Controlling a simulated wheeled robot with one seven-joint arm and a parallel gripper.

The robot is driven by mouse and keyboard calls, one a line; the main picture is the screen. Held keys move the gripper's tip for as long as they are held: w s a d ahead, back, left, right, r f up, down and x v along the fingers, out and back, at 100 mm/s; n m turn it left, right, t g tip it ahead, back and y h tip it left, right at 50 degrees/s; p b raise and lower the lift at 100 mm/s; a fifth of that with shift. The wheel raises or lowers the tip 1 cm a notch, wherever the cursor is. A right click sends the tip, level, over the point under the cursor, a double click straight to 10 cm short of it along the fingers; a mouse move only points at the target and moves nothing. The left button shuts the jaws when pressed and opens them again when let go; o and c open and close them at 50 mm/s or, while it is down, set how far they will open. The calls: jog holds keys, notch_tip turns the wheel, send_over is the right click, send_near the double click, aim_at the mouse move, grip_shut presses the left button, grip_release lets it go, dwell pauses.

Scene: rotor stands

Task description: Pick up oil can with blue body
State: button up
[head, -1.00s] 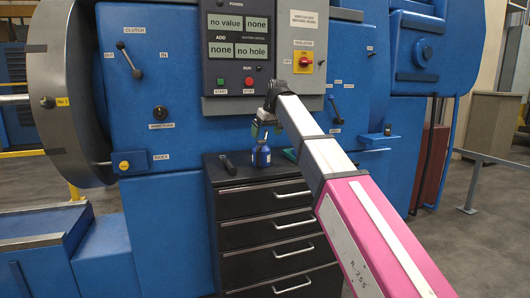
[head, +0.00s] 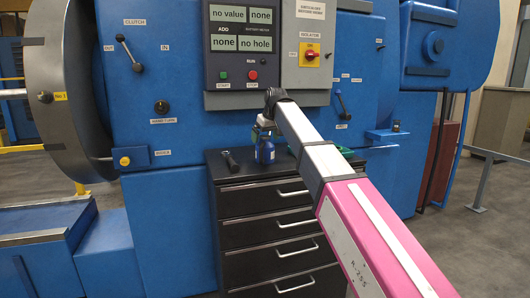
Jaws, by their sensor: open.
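The oil can with the blue body (head: 265,151) stands upright on top of the black drawer cabinet (head: 262,203). My gripper (head: 262,132) is open and points down at the top of the can, at the end of my pink and white arm. The fingers are small in this view and overlap the can's upper part. I cannot tell whether they touch it. The can's spout is hidden behind the gripper.
A dark-handled tool (head: 231,161) lies on the cabinet left of the can. A green object (head: 293,145) lies to the right, partly behind my arm. The large blue machine (head: 165,200) rises behind, with a control panel (head: 240,40) above the cabinet.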

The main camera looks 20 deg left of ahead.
jog(key=x, duration=0.3)
jog(key=shift+w+a+f, duration=0.1)
jog(key=shift+w, duration=0.05)
jog(key=c, duration=1.7)
jog(key=shift+o, duration=0.2)
jog(key=shift+r, duration=0.5)
notch_tip(320, 180, up, 3)
jog(key=shift+w+f, duration=0.1)
jog(key=shift+f, duration=0.05)
jog(key=s+a+r, duration=0.4)
jog(key=s+r, duration=0.3)
jog(key=s, duration=0.3)
jog(key=shift+s+a, duration=0.4)
jog(key=shift+r, duration=0.15)
